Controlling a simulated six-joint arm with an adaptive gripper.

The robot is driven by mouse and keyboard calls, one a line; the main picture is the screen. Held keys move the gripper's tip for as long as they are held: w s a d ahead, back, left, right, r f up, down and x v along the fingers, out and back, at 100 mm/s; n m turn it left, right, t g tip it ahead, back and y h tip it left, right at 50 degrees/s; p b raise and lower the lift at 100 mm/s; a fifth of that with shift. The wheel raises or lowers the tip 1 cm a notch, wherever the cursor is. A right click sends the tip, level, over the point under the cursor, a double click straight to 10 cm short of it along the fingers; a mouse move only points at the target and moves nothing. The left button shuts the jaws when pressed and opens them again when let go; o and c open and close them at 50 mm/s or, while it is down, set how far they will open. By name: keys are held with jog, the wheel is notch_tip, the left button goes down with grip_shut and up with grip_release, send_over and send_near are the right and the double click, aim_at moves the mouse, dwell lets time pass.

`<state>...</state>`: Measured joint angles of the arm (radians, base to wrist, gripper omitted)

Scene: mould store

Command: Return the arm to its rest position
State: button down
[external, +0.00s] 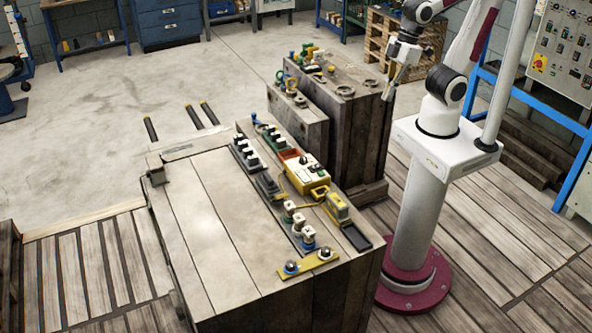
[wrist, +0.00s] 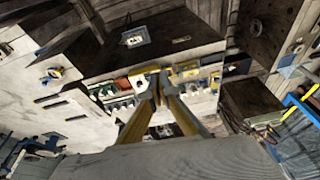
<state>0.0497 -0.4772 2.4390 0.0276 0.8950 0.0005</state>
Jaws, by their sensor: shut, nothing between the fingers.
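My arm is folded on its white pedestal at the right in the external view. My gripper (external: 397,72) hangs beside the tall wooden block, near its right top edge, touching nothing that I can make out. In the wrist view the two yellowish fingers of my gripper (wrist: 158,78) come together at the tips, with nothing between them. Behind the fingers, the wrist view shows the row of small parts on the wooden bench. A large grey surface hides the bottom of that view.
A wooden bench (external: 215,215) in front holds a yellow box (external: 305,172), connectors and a yellow bar (external: 308,263). A taller wooden block (external: 362,108) stands beside my pedestal. A control cabinet (external: 566,55) and blue frame are at the right. Open floor lies at the left.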

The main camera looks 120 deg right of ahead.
jog(key=shift+s+a+r+n+t, duration=0.2)
jog(key=shift+s+r+t, duration=0.4)
jog(key=shift+s+r, duration=0.3)
jog(key=shift+s+a+r+n+t, duration=0.2)
jog(key=shift+s+r+t, duration=0.45)
jog(key=shift+r, duration=0.4)
